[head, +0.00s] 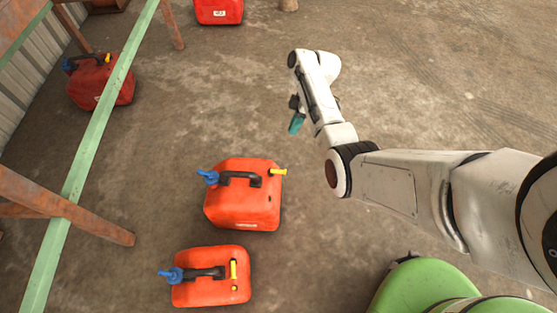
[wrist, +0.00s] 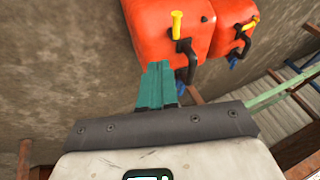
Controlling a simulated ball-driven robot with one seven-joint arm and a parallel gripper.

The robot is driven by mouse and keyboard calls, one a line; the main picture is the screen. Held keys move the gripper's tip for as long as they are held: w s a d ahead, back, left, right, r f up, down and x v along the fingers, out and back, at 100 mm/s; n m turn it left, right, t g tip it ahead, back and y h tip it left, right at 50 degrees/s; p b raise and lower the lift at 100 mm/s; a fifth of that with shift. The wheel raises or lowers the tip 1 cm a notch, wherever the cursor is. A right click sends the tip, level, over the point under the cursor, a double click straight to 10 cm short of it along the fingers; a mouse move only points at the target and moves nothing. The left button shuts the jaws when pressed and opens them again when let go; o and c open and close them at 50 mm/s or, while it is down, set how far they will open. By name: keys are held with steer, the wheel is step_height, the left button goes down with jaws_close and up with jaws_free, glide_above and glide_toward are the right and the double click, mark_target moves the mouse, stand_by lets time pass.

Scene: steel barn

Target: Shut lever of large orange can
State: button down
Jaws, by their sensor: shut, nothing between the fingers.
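The large orange can (head: 241,207) stands on the floor near the middle of the head view, with a black handle and a blue cap at its left. Its yellow lever (head: 278,171) sticks out to the right past the can's edge. In the wrist view the nearer orange can (wrist: 154,35) seems to be this one, with its yellow lever (wrist: 176,24) beside the black handle. My gripper (head: 296,123) hangs beyond the can, up and right of the lever and apart from it. Its teal fingers (wrist: 156,85) are together and empty.
A smaller orange can (head: 207,291) stands close by, its yellow lever (head: 234,272) lying across the top. Red cans (head: 103,84) (head: 219,10) stand farther off. A green rail (head: 95,132) and rusty beams (head: 65,207) are at left. Floor beyond my arm is clear.

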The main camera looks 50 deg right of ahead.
stand_by(0.3)
steer(key=b, duration=0.4)
glide_toward(277, 173)
step_height(277, 173, down, 3)
steer(key=w+d, duration=0.2)
steer(key=w, duration=0.1)
steer(key=s+a+f, duration=0.2)
steer(key=shift+s+a+f, duration=0.1)
steer(key=shift+a+f, duration=0.2)
steer(key=shift+a, duration=0.1)
